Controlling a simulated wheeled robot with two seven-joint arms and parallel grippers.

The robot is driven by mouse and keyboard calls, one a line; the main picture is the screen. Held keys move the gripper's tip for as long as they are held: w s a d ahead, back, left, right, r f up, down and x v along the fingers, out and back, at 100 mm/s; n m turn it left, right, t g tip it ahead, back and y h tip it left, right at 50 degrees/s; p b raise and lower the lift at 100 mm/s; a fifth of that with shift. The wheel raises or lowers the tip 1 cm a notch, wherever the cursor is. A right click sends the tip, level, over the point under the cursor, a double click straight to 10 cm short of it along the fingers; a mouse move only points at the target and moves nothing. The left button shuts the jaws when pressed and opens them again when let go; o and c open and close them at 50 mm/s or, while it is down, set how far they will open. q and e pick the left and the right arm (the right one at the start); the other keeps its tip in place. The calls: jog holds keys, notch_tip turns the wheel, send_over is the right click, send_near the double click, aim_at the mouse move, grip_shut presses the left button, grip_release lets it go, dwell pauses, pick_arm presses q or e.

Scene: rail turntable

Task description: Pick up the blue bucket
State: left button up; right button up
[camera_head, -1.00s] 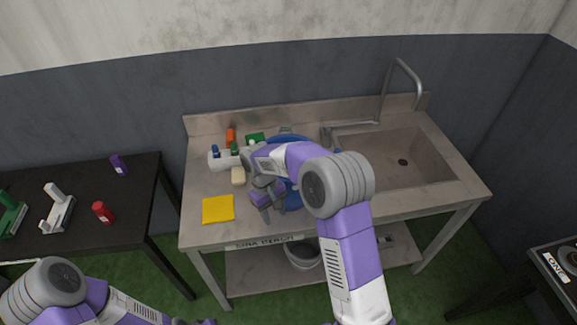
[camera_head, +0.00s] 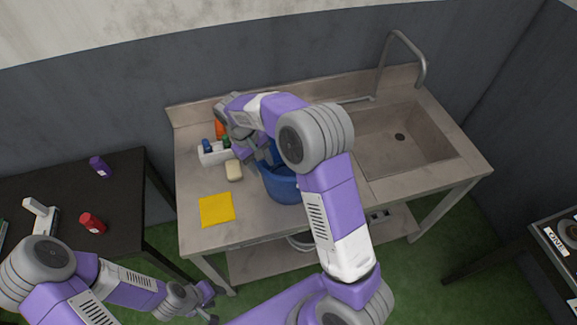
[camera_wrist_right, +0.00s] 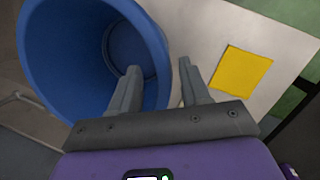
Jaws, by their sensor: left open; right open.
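The blue bucket (camera_head: 284,189) stands on the counter left of the sink, partly hidden behind my right arm in the head view. In the right wrist view the bucket (camera_wrist_right: 45,60) fills the upper left, its open mouth facing the camera. My right gripper (camera_head: 266,156) is open at the bucket's left rim. In the right wrist view the gripper (camera_wrist_right: 160,66) has one finger overlapping the bucket's mouth and the other outside the rim; contact cannot be told. My left gripper (camera_head: 207,300) is open and empty, low in front of the counter, away from the bucket.
A yellow cloth (camera_head: 216,209), a sponge (camera_head: 233,171) and a white caddy (camera_head: 213,153) with bottles lie left of the bucket. The sink basin (camera_head: 405,145) and tap (camera_head: 403,45) are on the right. A black table (camera_head: 125,215) stands at left.

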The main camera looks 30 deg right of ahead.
jog(key=x, duration=0.4)
jog(key=shift+w+a+f, duration=0.1)
jog(key=shift+a+f, duration=0.05)
jog(key=shift+a, duration=0.05)
grip_shut()
dwell(1.2)
